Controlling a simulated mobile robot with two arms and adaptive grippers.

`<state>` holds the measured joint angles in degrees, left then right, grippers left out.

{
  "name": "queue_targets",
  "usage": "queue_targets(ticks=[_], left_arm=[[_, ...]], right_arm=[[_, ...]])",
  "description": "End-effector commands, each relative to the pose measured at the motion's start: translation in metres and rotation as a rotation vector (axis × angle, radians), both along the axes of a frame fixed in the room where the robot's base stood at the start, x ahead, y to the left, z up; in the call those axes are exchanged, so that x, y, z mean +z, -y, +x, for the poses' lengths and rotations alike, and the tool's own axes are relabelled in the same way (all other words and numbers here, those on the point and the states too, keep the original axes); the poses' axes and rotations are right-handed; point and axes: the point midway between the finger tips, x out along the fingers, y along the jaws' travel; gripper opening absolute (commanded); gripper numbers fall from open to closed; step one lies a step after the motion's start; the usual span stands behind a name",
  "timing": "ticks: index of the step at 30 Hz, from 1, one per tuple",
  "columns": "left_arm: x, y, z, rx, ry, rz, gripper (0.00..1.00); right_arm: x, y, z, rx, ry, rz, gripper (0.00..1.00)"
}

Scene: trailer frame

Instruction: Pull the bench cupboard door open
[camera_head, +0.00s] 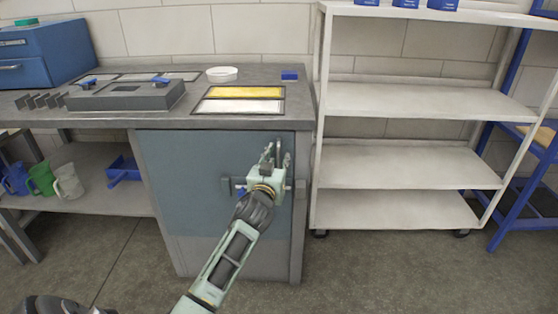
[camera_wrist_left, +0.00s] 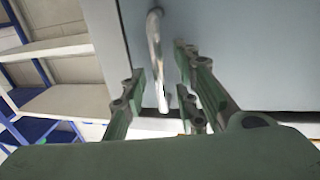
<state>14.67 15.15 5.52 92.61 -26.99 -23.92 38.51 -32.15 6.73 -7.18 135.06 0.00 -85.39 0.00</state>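The cupboard door (camera_head: 190,185) is a blue-grey panel under the grey workbench (camera_head: 150,118). It looks shut, flush with its frame. In the left wrist view the door (camera_wrist_left: 240,55) fills the upper right, with a pale metal bar handle (camera_wrist_left: 156,60) standing off it. My left gripper (camera_head: 275,152) is in front of the door's right side and hides most of the handle in the head view. In the left wrist view the left gripper's fingers (camera_wrist_left: 165,90) are apart, with the handle's end between them; a gap shows on each side. My right gripper is in neither view.
A white shelf rack (camera_head: 415,100) stands close to the bench's right side. On the bench are a grey tray fixture (camera_head: 120,97), a yellow and white mat (camera_head: 240,92) and a white dish (camera_head: 222,73). Coloured mugs (camera_head: 42,180) sit on the low left shelf. The floor (camera_head: 420,270) in front is clear.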

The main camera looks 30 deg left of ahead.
Motion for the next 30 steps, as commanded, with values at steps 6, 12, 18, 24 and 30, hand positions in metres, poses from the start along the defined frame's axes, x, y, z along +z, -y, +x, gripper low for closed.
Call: queue_targets(ticks=[6,12,18,24,30], left_arm=[[-0.0002,-0.0032,0.0085,0.000,-0.001,0.001,0.28],[-0.0001,-0.0030,0.0083,0.000,-0.001,0.001,0.26],[-0.0002,-0.0029,0.0082,0.000,-0.001,0.001,0.09],[-0.0003,-0.0029,0.0081,0.000,-0.001,0.001,0.00],[-0.0003,-0.0029,0.0080,0.000,-0.001,0.001,0.00]], right_arm=[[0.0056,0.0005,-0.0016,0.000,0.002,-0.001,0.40],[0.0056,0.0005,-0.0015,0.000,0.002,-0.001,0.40],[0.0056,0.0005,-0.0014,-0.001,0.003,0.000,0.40],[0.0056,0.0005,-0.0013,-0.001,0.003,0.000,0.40],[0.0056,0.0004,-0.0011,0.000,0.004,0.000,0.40]])
